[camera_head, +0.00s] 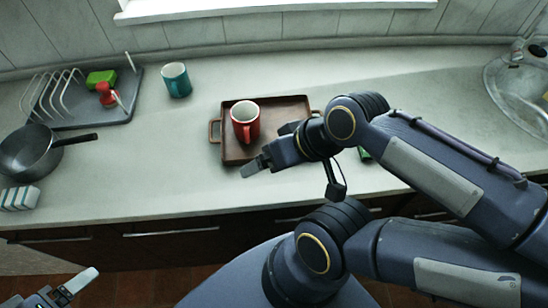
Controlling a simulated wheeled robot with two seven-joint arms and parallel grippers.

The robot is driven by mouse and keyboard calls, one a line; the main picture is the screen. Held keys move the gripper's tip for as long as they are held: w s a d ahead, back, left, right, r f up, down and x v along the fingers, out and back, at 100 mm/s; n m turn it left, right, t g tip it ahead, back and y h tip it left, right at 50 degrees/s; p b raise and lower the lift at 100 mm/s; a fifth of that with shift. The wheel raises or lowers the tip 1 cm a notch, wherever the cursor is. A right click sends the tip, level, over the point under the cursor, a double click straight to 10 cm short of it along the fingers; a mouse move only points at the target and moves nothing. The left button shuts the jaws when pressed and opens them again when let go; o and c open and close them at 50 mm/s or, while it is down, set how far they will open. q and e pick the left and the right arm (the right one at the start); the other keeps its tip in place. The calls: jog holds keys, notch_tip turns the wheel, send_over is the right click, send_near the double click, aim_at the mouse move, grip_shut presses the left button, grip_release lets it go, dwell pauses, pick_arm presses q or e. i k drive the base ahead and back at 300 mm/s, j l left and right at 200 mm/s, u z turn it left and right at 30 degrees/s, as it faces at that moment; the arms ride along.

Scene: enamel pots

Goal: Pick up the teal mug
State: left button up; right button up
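The teal mug (176,80) stands upright on the counter at the back left, between the dish rack and the brown tray. Its handle side faces left. My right gripper (254,167) is over the front edge of the brown tray, to the right of the teal mug and well nearer to me, apart from it. Its finger opening does not show clearly. My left gripper (78,283) is at the bottom left corner, low in front of the counter and far from the mug. Only part of it shows, so its opening is unclear.
A red mug (245,124) stands on the brown tray (289,104). A dish rack (72,119) holds a green sponge (101,78) and a red item (107,95). A pan (27,154) and a striped block (20,198) lie at left. A sink (518,90) is at right.

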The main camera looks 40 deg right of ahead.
aim_at(176, 78)
jog(key=i+j, duration=0.15)
jog(key=j, duration=0.2)
jog(key=i+j, duration=0.2)
jog(key=j, duration=0.2)
jog(key=i+j, duration=0.15)
jog(key=j, duration=0.2)
jog(key=i+j+z, duration=0.1)
jog(key=j, duration=0.3)
jog(key=i, duration=0.1)
